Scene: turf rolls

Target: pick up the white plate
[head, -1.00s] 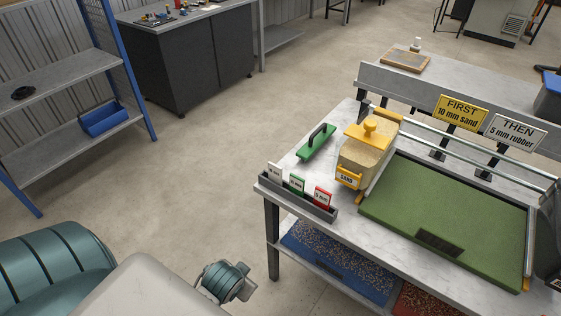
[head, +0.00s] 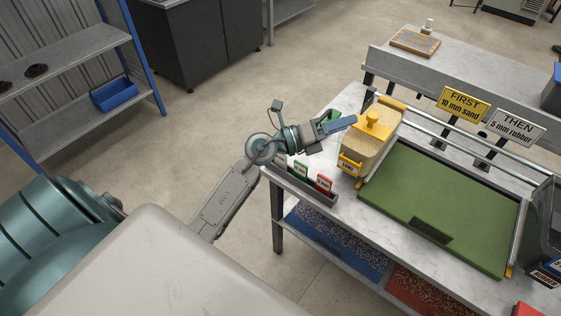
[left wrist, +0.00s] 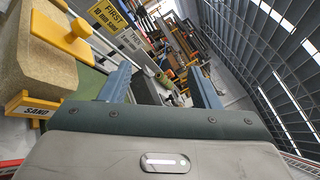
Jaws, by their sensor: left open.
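The white plate does not show now. Its place at the left end of the grey card holder (head: 318,192) is behind my left arm in the head view. A green-edged plate (head: 300,170) and a red-edged plate (head: 324,184) stand in that holder. My left gripper (head: 345,123) is above the holder, over the table's left part, with its fingers pointing right toward the yellow-handled sand box (head: 368,145). In the left wrist view its two blue fingers (left wrist: 160,85) are apart with nothing held between them. My right gripper is not in view.
The sand box (left wrist: 50,58) is close on the left in the wrist view. A green turf mat (head: 440,205) lies on the table to the right. Signs and rails stand behind the mat.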

